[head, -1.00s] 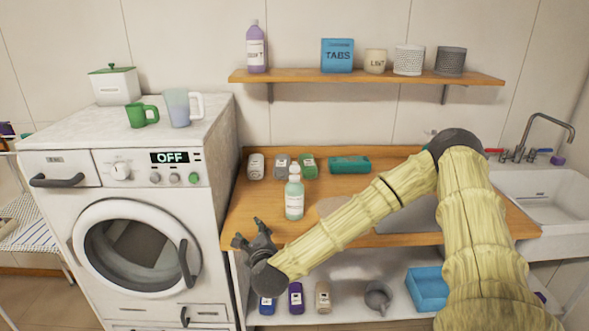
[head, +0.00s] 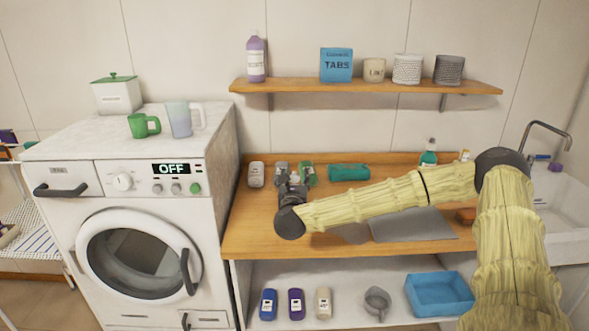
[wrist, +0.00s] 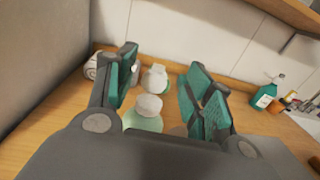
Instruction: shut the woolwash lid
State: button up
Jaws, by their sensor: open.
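A pale green bottle (wrist: 142,123) with a round white top (wrist: 148,104) shows between my fingers in the wrist view. It seems to be the woolwash, but I cannot read its label. A second whitish rounded shape (wrist: 155,78) shows just beyond the top; I cannot tell whether it is the raised lid or another container. My gripper (wrist: 163,70) is open, with one teal-padded finger on each side of the bottle and no clear contact. In the head view my gripper (head: 292,186) is over the counter's left part and hides most of the bottle.
On the wooden counter (head: 260,235) stand a grey-white container (head: 256,174), a green one (head: 308,171) and a teal bundle (head: 349,172). A teal bottle (head: 428,156) is farther right. The washing machine (head: 130,225) borders the left; a shelf (head: 300,86) hangs above.

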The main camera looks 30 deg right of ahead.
aim_at(295, 177)
jog(key=shift+p+x, duration=0.7)
jog(key=shift+x, duration=1.65)
jog(key=shift+c, duration=0.2)
jog(key=c, duration=1)
